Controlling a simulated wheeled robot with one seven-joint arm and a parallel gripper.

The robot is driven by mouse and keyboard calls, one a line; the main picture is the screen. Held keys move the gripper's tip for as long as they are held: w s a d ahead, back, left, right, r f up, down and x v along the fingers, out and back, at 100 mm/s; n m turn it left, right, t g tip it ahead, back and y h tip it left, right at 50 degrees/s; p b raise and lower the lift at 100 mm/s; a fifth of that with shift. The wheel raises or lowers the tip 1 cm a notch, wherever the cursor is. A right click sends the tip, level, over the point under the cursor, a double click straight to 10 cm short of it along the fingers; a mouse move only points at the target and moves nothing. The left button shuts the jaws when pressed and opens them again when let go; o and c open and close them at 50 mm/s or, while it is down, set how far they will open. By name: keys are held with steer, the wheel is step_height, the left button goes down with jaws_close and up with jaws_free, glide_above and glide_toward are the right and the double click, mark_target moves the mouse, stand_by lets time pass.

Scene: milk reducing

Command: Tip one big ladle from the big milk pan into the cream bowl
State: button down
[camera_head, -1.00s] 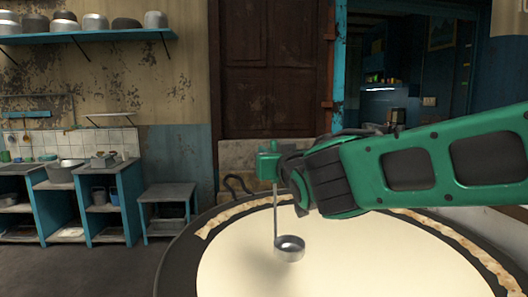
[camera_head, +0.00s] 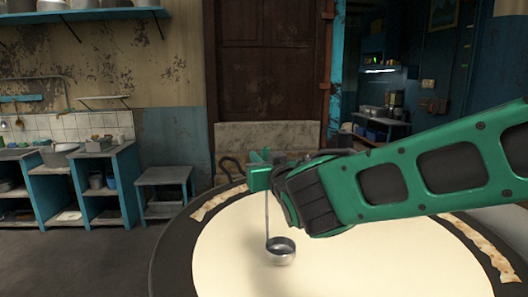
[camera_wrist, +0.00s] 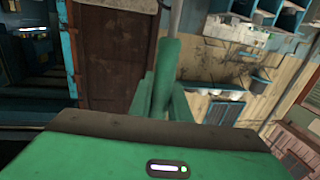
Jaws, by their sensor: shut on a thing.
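The big milk pan (camera_head: 172,262) is wide and dark-rimmed, full of pale cream-coloured milk, in the lower part of the head view. My gripper (camera_head: 262,172) is above the far left part of the pan, shut on the handle of a metal ladle (camera_head: 282,255). The ladle hangs nearly upright with its round cup low over the milk; I cannot tell whether the cup touches the surface or what it holds. I cannot see the cream bowl.
At the left stand blue shelf units (camera_head: 95,185) with pots and a small blue-legged table (camera_head: 166,188). Pots sit on a wall shelf (camera_head: 85,14). Browned skin strips (camera_head: 478,243) lie along the pan's rim. A wooden door (camera_head: 262,60) and an open doorway are behind.

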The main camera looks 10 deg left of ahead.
step_height(320, 180, down, 6)
steer(key=shift+f, duration=0.15)
stand_by(0.5)
stand_by(1.1)
step_height(320, 180, up, 10)
steer(key=shift+r, duration=0.25)
stand_by(1.2)
steer(key=shift+s+a, duration=0.1)
steer(key=shift+a, duration=0.1)
steer(key=shift+s+a+f+n, duration=0.1)
steer(key=shift+s+a+n, duration=0.35)
steer(key=shift+a, duration=0.25)
steer(key=shift+s+a+f+n, duration=0.1)
steer(key=shift+s+a+n, duration=0.3)
steer(key=shift+a+n, duration=0.25)
steer(key=shift+s+a+f+n, duration=0.1)
steer(key=shift+s+a+n, duration=0.3)
steer(key=shift+a, duration=0.35)
steer(key=shift+a, duration=0.1)
stand_by(0.8)
